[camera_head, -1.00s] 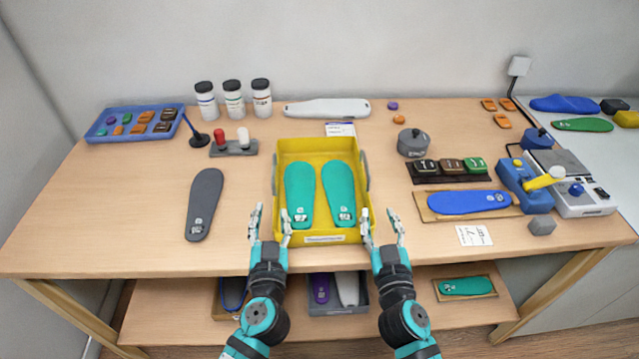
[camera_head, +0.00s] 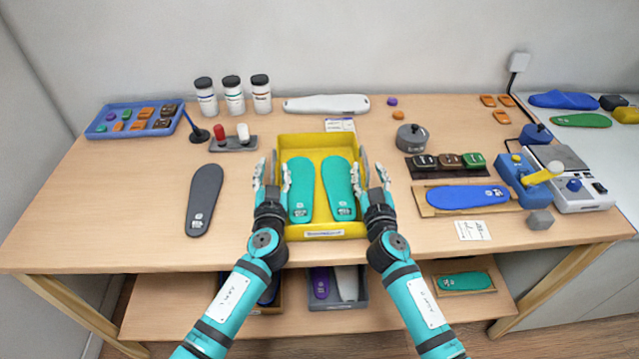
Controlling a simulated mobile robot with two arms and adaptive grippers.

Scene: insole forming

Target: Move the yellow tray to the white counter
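The yellow tray (camera_head: 317,142) sits on the wooden table at the middle, with two teal insoles (camera_head: 300,190) lying side by side in it. My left gripper (camera_head: 272,174) is at the tray's left wall, its fingers open around that side. My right gripper (camera_head: 371,177) is at the tray's right wall, its fingers open around that side. Grey side handles are partly hidden by the fingers. I cannot tell whether the fingers touch the tray. The white counter (camera_head: 590,148) is at the far right, beside the wooden table.
A blue insole (camera_head: 468,199) on a board, a dark block rack (camera_head: 447,166) and a blue-and-white device (camera_head: 575,190) stand between the tray and the counter. The counter holds a blue insole, a green insole (camera_head: 582,120) and small blocks. A dark insole (camera_head: 204,200) lies left of the tray.

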